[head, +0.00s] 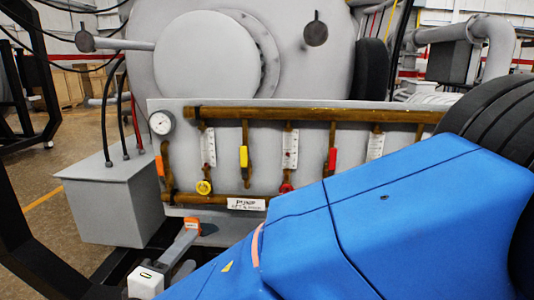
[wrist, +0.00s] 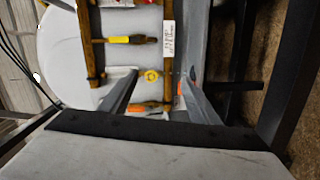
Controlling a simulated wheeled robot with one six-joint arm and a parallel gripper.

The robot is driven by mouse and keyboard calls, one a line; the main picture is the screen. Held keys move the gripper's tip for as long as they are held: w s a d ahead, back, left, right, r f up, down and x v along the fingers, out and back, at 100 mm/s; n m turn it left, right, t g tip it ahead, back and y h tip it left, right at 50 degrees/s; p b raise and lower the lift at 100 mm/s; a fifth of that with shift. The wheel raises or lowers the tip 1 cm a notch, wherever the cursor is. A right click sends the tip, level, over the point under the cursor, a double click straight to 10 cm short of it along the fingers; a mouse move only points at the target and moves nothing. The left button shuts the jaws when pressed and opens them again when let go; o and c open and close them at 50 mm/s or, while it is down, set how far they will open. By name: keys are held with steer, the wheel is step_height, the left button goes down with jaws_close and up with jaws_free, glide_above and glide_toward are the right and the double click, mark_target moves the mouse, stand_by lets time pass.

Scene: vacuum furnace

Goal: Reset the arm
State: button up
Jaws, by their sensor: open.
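My arm's blue cover fills the lower right of the head view. My gripper (wrist: 158,82) is open in the wrist view, with its two grey fingers well apart. Nothing is held between them. Beyond the gap I see the orange handle (wrist: 150,108) and the round yellow knob (wrist: 152,76) of the valve panel. In the head view this panel (head: 265,150) stands behind my arm, with the orange handle (head: 160,165) at its left end and the yellow knob (head: 204,187) below. I cannot tell whether a finger touches the panel.
Brown pipes (head: 310,114) run along the panel, with a yellow handle (head: 243,157), a red handle (head: 332,158) and a gauge (head: 161,123). A grey box (head: 110,205) with cables stands left of it. A dark frame (head: 45,255) is at the left edge. Open floor shows beyond.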

steer(key=w+d+f+m+g+h, duration=0.1)
steer(key=w+d+m+g, duration=0.15)
steer(key=d, duration=0.65)
steer(key=w+d+f+m+g+h, duration=0.1)
steer(key=w+d+g+h, duration=0.15)
steer(key=d, duration=0.55)
steer(key=w+d+f+m+g+h, duration=0.1)
steer(key=w+d+g, duration=0.15)
steer(key=d, duration=0.65)
steer(key=s+d+f+m+g+y, duration=0.2)
steer(key=s+d+m+y, duration=0.2)
steer(key=s+d, duration=0.3)
steer(key=s+d+f+m+g+y, duration=0.2)
steer(key=s+d, duration=0.5)
steer(key=d, duration=0.5)
steer(key=shift+s+d+f+m+y, duration=0.35)
steer(key=shift+f+m+y, duration=0.45)
steer(key=shift+m, duration=0.95)
steer(key=shift+w+r, duration=0.1)
steer(key=shift+r, duration=0.05)
steer(key=shift+c, duration=0.4)
